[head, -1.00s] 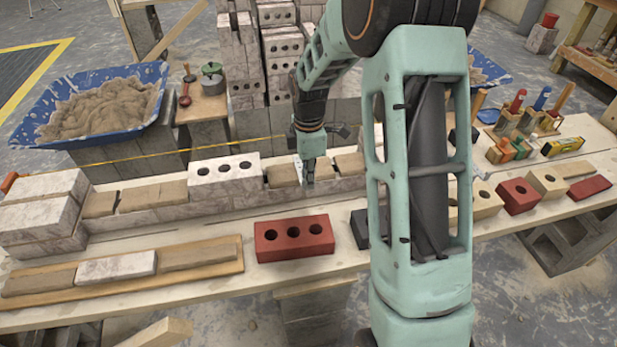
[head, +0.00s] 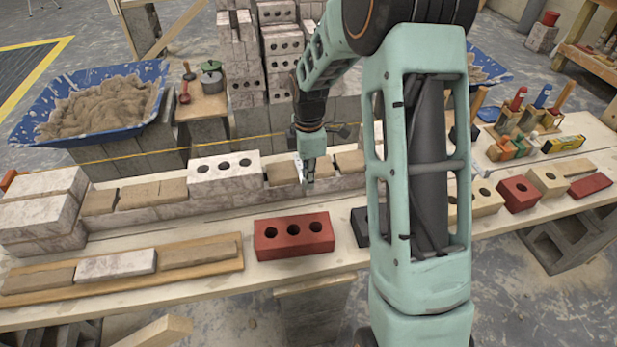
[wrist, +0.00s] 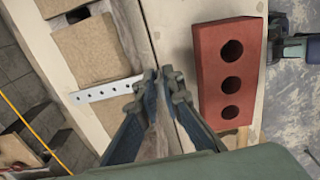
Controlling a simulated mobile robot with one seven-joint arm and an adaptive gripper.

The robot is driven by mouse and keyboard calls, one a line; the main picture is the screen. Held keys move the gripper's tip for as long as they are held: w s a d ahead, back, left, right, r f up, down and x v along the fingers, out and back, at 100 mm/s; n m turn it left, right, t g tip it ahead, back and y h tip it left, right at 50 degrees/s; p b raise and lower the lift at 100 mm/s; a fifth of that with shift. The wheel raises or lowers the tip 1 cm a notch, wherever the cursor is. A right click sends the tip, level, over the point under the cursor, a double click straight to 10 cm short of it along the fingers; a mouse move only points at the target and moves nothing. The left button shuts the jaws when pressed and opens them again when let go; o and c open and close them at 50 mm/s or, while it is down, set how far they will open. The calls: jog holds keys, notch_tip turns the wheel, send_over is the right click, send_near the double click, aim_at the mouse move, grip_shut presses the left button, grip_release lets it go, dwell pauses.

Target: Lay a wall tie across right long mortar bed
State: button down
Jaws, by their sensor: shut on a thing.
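A flat pale metal wall tie (wrist: 105,90) with a row of holes shows in the wrist view. Its near end is between the fingertips of my gripper (wrist: 158,80), which is shut on it. The tie points across the tan mortar on the wall course; I cannot tell if it touches. A mortar bed (wrist: 95,48) lies just above it in the wrist view. In the head view my gripper (head: 308,178) is over the wall right of the pale three-hole brick (head: 225,173), by the mortar bed (head: 282,174). Another mortar patch (head: 350,162) is partly behind my arm.
A red three-hole brick (head: 293,236) stands on the planks in front of the wall. A board (head: 130,262) with several strips lies front left. A yellow string line (head: 110,160) runs behind the wall. A blue sand tub (head: 145,90) stands back left.

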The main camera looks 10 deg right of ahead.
jog(key=shift+f, duration=0.45)
dwell(0.3)
jog(key=c, duration=2)
grip_release()
jog(key=shift+r, duration=0.1)
